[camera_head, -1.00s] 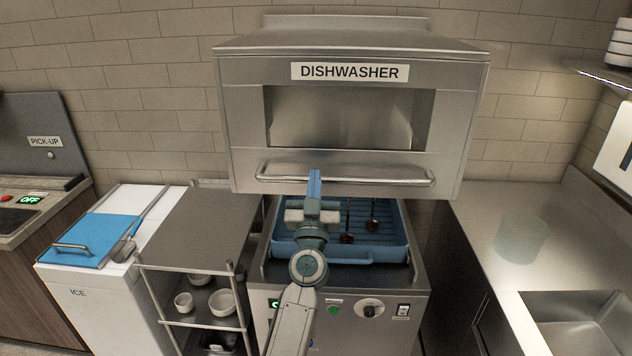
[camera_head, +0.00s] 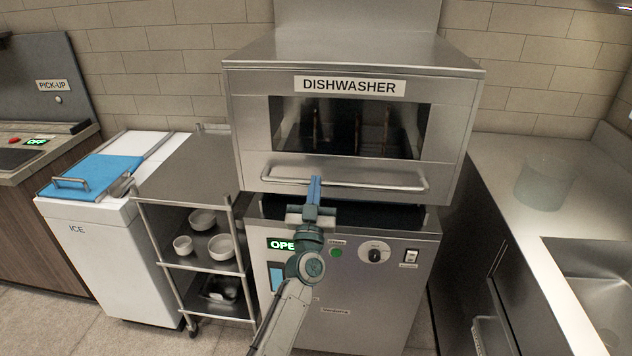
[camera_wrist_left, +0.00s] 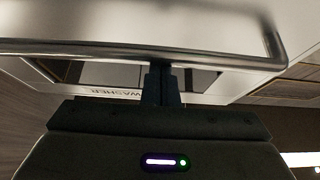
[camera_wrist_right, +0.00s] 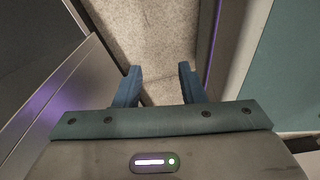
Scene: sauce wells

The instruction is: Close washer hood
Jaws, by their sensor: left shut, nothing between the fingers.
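The steel dishwasher hood (camera_head: 240,130) hangs low over the washer base (camera_head: 400,270), with a dark gap between its lower edge and the base. Its bar handle (camera_head: 385,183) runs along the front; it also shows in the left wrist view (camera_wrist_left: 80,47). My left gripper (camera_head: 314,180) is shut and empty, its fingertips at the handle left of its middle; I cannot tell whether they touch it. The base's green display (camera_head: 280,244) reads "OPE", the rest hidden by my gripper. My right gripper (camera_wrist_left: 160,75) shows only in the right wrist view (camera_wrist_right: 159,72), open and empty above the floor.
A steel cart (camera_head: 180,165) with white bowls (camera_head: 221,247) on its shelf stands left of the washer, beside a white ice bin (camera_head: 100,250). At right is a steel counter (camera_head: 500,175) with a sink (camera_head: 590,275) and a translucent container (camera_head: 545,185).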

